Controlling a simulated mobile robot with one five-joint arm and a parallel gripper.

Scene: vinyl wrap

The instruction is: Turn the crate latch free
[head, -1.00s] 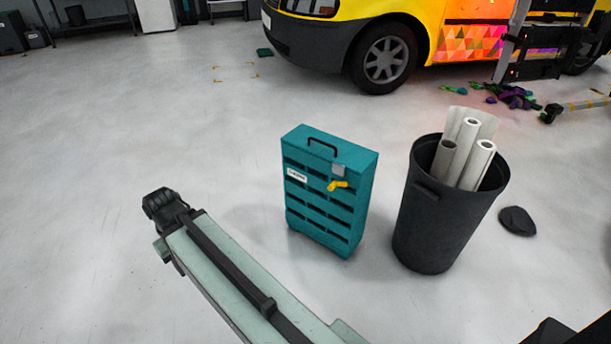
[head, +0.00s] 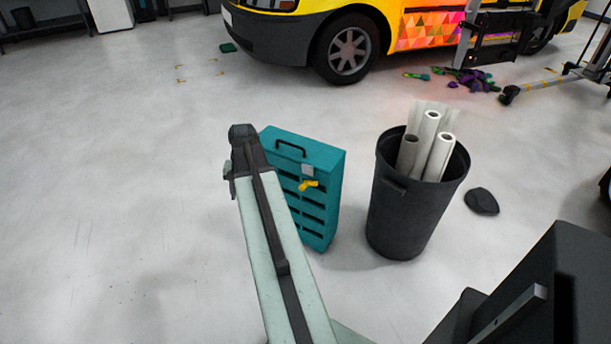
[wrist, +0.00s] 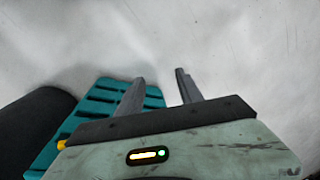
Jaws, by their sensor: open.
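The teal crate (head: 325,170) stands upright on the floor in the head view, its left part hidden behind my arm. A yellow latch (head: 309,186) sits on its slotted front near the upper right, just below a grey plate. In the wrist view the crate (wrist: 100,100) lies at the left, and a small yellow bit of the latch (wrist: 62,145) shows at the edge of my gripper body. My gripper (wrist: 163,88) is open and empty, with its two fingers apart over the crate's edge and bare floor. In the head view the fingers cannot be made out.
A dark bin (head: 405,215) holding several white and grey rolls (head: 432,145) stands close to the crate's right. A dark flat lump (head: 482,201) lies beyond it. A yellow van (head: 340,35) is behind. The floor at left is clear.

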